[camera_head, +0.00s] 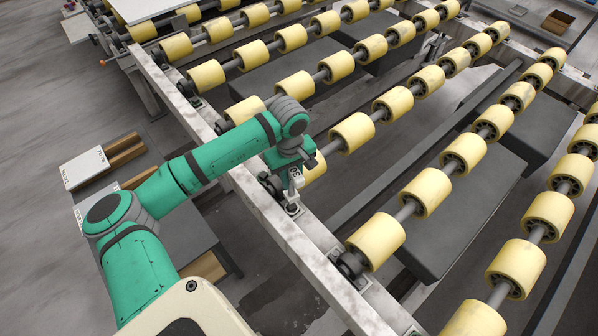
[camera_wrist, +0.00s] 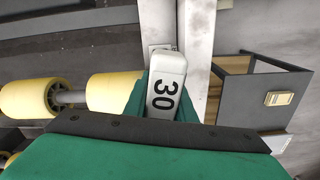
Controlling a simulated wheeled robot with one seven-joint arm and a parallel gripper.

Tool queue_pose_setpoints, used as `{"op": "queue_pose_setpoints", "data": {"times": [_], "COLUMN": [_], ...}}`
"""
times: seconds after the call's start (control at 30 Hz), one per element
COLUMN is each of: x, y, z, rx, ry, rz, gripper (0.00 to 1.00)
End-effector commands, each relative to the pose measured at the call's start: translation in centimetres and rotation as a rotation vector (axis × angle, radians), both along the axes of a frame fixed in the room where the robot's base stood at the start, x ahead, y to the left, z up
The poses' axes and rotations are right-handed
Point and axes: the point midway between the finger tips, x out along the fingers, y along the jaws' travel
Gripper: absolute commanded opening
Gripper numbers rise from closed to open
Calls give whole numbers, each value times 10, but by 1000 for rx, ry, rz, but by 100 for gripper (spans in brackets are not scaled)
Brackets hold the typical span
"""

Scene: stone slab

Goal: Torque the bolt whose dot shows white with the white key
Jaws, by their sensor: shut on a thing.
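My gripper (camera_head: 293,168) is over the near side rail of the roller conveyor, pointing down. It is shut on a white key (camera_head: 296,179) marked "30". The wrist view shows the key (camera_wrist: 166,80) between the green fingers. Any bolt head there is hidden by the key or too small to make out. No coloured dot can be read in either view.
Yellow rollers (camera_head: 376,240) stand close to the right of the rail (camera_head: 262,203). To the left is a low dark bench (camera_head: 185,222) with white-topped boxes (camera_head: 85,168) and wooden parts. Grey floor is open farther left.

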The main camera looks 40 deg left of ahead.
Motion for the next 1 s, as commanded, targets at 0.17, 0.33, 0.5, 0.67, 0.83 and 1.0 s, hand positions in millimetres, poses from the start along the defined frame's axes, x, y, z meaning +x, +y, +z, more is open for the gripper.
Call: {"op": "queue_pose_setpoints", "data": {"times": [0.17, 0.33, 0.5, 0.67, 0.83, 1.0], "x": [-1, -1, -2, -1, 0, 0], "y": [1, 1, -1, -2, -3, -2], "z": [0, 0, -1, -8, -19, -30], "rx": [1, 1, 0, 0, -1, 0], "ry": [0, -1, -1, 0, 0, -1], "rz": [3, 3, 3, 0, -2, -1], "gripper": [0, 0, 0, 0, 0, 0]}}
